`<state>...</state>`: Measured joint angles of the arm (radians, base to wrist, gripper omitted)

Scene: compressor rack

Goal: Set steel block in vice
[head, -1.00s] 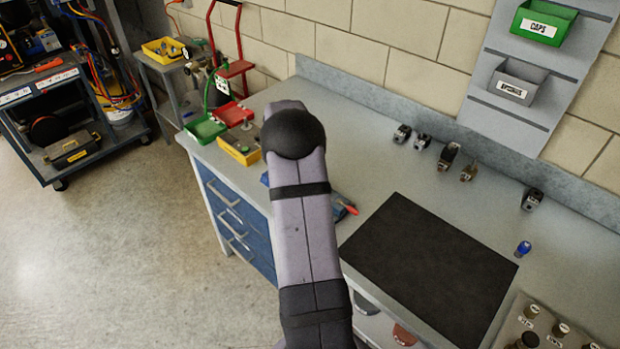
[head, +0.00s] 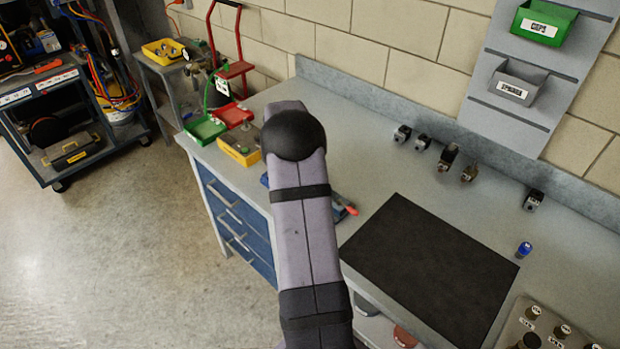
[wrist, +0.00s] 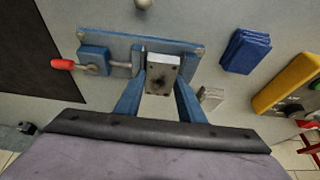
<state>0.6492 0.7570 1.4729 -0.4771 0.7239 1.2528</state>
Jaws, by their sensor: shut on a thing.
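In the wrist view, my gripper (wrist: 159,86) is shut on a steel block (wrist: 161,74), a light grey piece with a dark spot on its face. The block is over the right part of the blue vice (wrist: 112,42), which has a screw and a red handle (wrist: 62,65) on its left. I cannot tell whether the block touches the vice or is above it. In the head view my arm hides the gripper and the block. Only the vice's red-tipped handle (head: 351,210) and a bit of blue show beside the arm.
In the wrist view, a folded blue cloth or pad (wrist: 245,51) and a small grey piece (wrist: 211,98) lie right of the vice. A black mat (head: 430,265) covers the bench at right. Small fittings (head: 448,157) stand along the wall.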

